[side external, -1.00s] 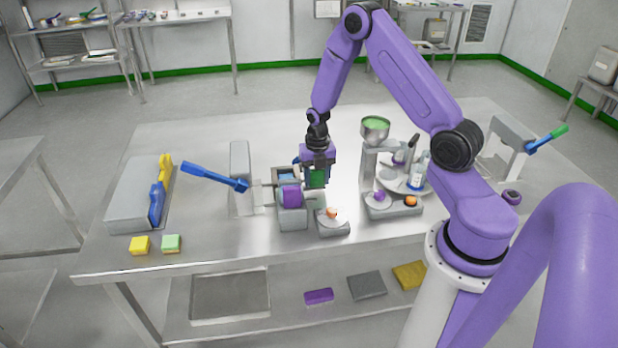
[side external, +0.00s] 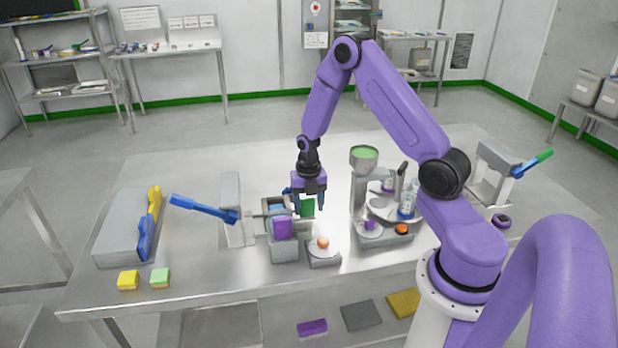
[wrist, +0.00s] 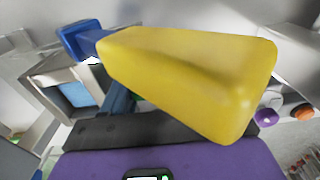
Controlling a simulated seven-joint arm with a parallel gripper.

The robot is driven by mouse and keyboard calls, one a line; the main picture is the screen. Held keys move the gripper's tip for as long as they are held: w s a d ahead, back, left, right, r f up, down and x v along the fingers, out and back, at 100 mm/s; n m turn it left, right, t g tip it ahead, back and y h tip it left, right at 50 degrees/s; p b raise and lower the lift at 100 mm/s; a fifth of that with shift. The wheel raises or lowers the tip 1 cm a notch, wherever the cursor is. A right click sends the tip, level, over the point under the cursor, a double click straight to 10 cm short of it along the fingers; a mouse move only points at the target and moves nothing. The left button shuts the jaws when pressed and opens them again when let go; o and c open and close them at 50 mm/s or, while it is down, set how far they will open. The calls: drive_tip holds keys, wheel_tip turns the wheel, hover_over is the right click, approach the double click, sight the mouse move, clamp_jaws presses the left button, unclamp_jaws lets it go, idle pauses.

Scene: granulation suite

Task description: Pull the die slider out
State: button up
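A grey press-like unit (side external: 284,250) with a purple block (side external: 283,228) on its front stands mid-table. I cannot tell for sure which part is the die slider. My gripper (side external: 309,205) points down just behind and right of the purple block. Its fingers look apart, with a small green piece (side external: 307,207) between or behind them; I see no clear grip on it. The unit's open grey frame with a pale blue inside (wrist: 78,94) shows at left.
A control box with purple and orange buttons (side external: 401,229) and a funnel stand (side external: 364,160) are at right. A round-topped box (side external: 323,252) stands close in front.

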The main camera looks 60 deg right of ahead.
wheel_tip(320, 180, up, 16)
drive_tip(key=shift+r, duration=0.2)
idle(0.4)
drive_tip(key=s+a+r+m, duration=0.25)
drive_tip(key=s+a, duration=0.25)
drive_tip(key=a, duration=0.4)
drive_tip(key=s+a+r+m, duration=0.1)
drive_tip(key=s+a+m, duration=0.3)
drive_tip(key=s+a, duration=0.3)
drive_tip(key=s+a+m, duration=0.2)
drive_tip(key=s+m, duration=0.2)
drive_tip(key=s, duration=0.3)
drive_tip(key=s+a+r+m, duration=0.1)
drive_tip(key=s+m, duration=0.3)
drive_tip(key=s, duration=0.4)
drive_tip(key=shift+a, duration=0.85)
